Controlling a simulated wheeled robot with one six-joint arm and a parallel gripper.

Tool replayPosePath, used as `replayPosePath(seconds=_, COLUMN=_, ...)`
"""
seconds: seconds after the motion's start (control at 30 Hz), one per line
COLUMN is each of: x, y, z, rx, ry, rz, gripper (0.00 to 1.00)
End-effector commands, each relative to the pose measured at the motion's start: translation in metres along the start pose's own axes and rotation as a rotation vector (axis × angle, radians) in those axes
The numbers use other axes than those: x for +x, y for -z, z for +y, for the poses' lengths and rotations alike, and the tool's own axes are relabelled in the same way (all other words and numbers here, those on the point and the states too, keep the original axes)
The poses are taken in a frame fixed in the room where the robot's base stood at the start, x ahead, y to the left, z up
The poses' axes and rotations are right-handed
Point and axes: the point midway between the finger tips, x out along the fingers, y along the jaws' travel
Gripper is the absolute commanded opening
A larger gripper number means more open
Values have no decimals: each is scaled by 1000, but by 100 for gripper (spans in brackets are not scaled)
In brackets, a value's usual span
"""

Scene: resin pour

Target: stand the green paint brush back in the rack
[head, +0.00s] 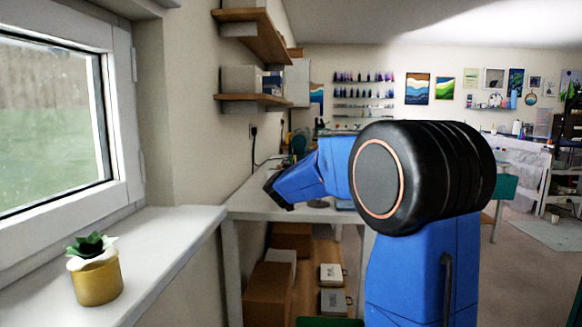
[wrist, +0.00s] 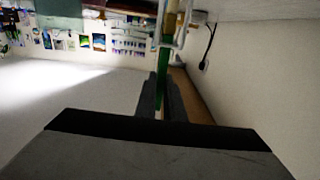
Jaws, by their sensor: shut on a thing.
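In the wrist view my gripper (wrist: 161,80) is shut on the green paint brush (wrist: 164,62), a slim green shaft between the two dark fingers. A yellowish part (wrist: 171,20) continues along the same line at the top of the picture. Pale thin bars, which look like part of the rack (wrist: 183,22), show beside and across the brush just beyond the fingertips. I cannot tell whether the brush touches them or is inside a slot. In the head view my arm reaches over the white table; the brush and rack cannot be made out there.
The white table (head: 255,204) stands along the left wall, with cardboard boxes (head: 268,290) beneath it. Shelves (head: 254,98) hang above. A potted plant (head: 97,279) sits on the window sill (head: 165,245).

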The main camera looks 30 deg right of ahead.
Motion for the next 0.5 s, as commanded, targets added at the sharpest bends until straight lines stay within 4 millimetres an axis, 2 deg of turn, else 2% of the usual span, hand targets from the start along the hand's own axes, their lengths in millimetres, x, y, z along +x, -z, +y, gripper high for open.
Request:
replayPosePath(seconds=0.43, x=0, y=-4, z=0, rx=-1, ry=0, rz=0, gripper=0)
replayPosePath(seconds=0.5, x=0, y=-4, z=0, rx=-1, ry=0, rz=0, gripper=20)
